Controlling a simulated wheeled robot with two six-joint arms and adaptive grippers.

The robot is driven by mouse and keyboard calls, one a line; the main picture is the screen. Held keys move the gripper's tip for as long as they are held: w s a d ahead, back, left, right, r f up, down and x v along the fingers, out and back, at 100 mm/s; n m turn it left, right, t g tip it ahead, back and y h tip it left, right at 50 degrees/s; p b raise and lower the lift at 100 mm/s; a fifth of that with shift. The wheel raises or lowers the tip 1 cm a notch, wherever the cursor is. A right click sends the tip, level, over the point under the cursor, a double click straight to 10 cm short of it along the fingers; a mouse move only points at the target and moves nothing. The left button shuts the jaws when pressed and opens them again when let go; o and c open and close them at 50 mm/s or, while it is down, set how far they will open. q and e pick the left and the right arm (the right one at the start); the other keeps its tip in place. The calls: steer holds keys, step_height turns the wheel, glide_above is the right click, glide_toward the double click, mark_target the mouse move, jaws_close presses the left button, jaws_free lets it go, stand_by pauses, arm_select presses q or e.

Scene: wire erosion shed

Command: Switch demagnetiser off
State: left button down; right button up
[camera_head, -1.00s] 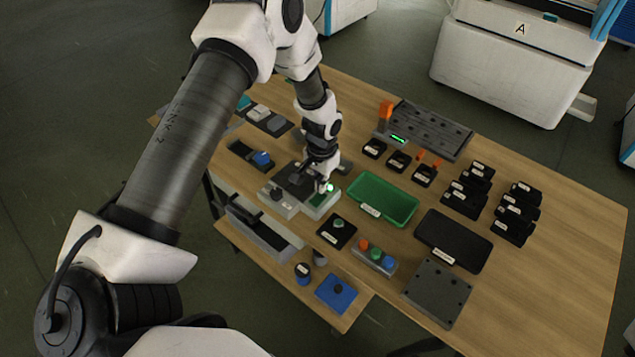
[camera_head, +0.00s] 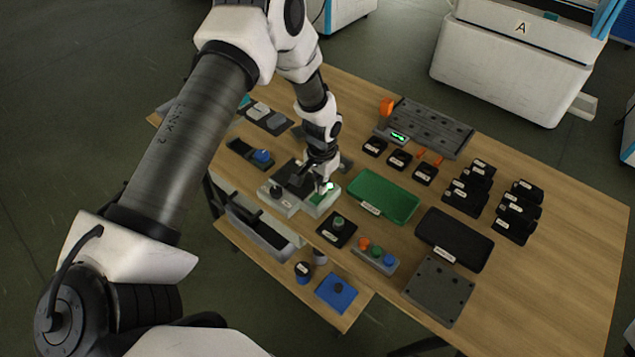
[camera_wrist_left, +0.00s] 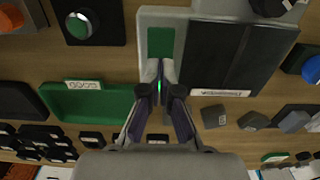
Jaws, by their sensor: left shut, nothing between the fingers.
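The demagnetiser is a pale grey box (camera_head: 276,205) with a dark top plate and a small green panel, at the left-middle of the table in the head view. In the wrist view its grey casing (camera_wrist_left: 190,14), dark plate (camera_wrist_left: 235,55) and label show. A green light (camera_head: 330,187) glows at its right side; a green glow also shows between the fingers in the wrist view. My left gripper (camera_head: 324,187) is shut and empty, fingertips down at the box's right part near the light. The fingers hide the control there; contact cannot be told. My right gripper is not in view.
A green tray (camera_head: 405,214) lies just right of the demagnetiser. Several black bins fill the right middle. Bare wood lies at the far right.

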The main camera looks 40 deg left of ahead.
arm_select(q)
steer(key=shift+f, duration=0.45)
steer(key=shift+r, duration=0.1)
step_height(320, 180, up, 7)
steer(key=p, duration=0.5)
stand_by(0.5)
